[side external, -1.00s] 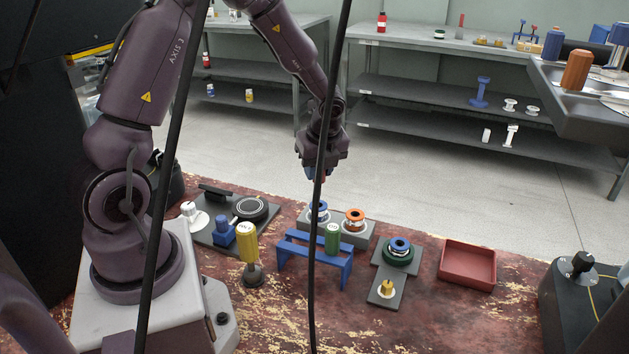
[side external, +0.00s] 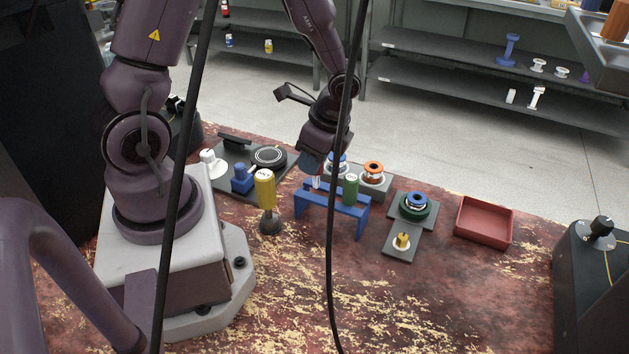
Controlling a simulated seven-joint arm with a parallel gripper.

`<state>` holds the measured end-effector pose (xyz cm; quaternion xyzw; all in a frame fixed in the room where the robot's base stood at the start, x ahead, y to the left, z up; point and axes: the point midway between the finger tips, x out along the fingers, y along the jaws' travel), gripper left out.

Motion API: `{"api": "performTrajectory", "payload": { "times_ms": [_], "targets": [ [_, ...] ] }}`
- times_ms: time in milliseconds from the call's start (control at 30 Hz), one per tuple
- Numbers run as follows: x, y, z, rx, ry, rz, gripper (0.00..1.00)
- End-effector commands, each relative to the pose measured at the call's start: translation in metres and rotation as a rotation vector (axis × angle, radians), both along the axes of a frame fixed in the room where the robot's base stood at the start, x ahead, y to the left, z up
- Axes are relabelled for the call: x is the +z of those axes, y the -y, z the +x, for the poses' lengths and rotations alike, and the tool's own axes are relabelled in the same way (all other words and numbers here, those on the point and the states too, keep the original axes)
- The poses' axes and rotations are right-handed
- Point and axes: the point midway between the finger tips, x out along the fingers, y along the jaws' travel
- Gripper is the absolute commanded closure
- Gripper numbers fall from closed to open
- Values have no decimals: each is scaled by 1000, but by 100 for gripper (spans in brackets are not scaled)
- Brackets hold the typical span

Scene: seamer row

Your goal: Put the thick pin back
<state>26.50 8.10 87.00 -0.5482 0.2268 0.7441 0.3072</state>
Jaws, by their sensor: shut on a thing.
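My gripper (side external: 317,172) points down over the left end of the blue rack (side external: 343,208). It is shut on a small, mostly hidden piece (side external: 316,183) with pale and reddish parts, which looks like the thick pin. I cannot tell whether this piece touches the rack or is in it. A green-topped cylinder (side external: 351,189) stands upright at the rack's right part. A black cable crosses the view in front of the rack.
A grey block with orange (side external: 373,172) and blue-ringed spools stands behind the rack. A yellow-handled tool (side external: 265,189) stands to its left. A grey plate with a green-and-blue ring (side external: 416,206) and a red tray (side external: 484,222) lie to the right. The front table is clear.

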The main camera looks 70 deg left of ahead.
Motion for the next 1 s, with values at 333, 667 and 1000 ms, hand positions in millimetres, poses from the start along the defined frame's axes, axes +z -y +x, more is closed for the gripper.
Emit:
{"api": "performTrajectory", "payload": {
  "times_ms": [333, 667, 1000],
  "targets": [
    [-40, 0, 0, -3, -1, -1, 92],
    [-42, 0, 0, -2, 1, 0, 92],
    [-49, 0, 1, -3, 2, 0, 46]
  ]
}}
